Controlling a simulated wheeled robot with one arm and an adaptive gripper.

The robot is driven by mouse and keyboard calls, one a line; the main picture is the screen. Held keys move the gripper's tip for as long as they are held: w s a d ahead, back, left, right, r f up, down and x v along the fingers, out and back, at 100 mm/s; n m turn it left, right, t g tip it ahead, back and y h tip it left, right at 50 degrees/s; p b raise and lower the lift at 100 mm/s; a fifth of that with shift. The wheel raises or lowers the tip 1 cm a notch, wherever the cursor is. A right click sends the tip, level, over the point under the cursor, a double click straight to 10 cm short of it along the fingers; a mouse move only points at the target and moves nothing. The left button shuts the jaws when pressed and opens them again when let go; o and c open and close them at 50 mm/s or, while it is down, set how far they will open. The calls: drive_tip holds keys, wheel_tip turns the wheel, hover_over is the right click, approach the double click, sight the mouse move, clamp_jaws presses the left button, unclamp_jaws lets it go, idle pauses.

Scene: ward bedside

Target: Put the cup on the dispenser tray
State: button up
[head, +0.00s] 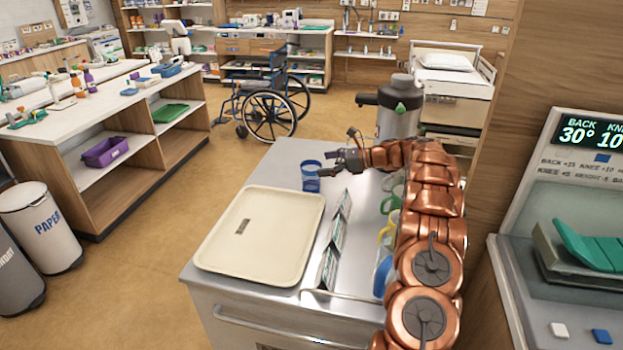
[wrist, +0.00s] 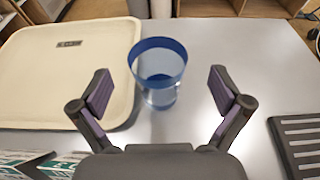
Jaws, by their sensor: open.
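A clear blue cup (head: 311,176) stands upright on the grey metal counter, right of the cream tray's far corner. In the wrist view the cup (wrist: 158,88) stands ahead of my palm, roughly between the two fingertips, with gaps on both sides. My gripper (head: 333,163) is open and empty, just right of the cup in the head view. A dark slatted tray (wrist: 302,148), which looks like the dispenser tray, lies at the right edge of the wrist view. In the head view my arm seems to hide it. A grey dispenser (head: 398,112) stands behind my arm.
A cream tray (head: 225,258) lies on the left of the counter (head: 312,148). Green-and-white packets (head: 335,235) stand in a row beside it. Several coloured mugs, including a yellow mug (head: 388,232), line up beside my arm. Counter around the cup is bare.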

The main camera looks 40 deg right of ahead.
sight(302, 167)
drive_tip(key=shift+p+x, duration=0.9)
drive_tip(key=shift+x, duration=1.45)
drive_tip(key=c, duration=1.6)
drive_tip(key=shift+r, duration=0.1)
drive_tip(key=shift+r, duration=0.1)
drive_tip(key=s+a+r+b, duration=0.1)
drive_tip(key=s+a+b, duration=0.1)
drive_tip(key=s, duration=0.2)
drive_tip(key=s+a+r+b, duration=0.2)
drive_tip(key=s+a, duration=0.1)
drive_tip(key=s, duration=0.2)
drive_tip(key=s+a+r+b, duration=0.1)
drive_tip(key=s+a+b, duration=0.1)
drive_tip(key=s, duration=0.3)
drive_tip(key=shift+s+a+r, duration=0.15)
drive_tip(key=shift+a+r, duration=0.15)
drive_tip(key=shift+r, duration=0.1)
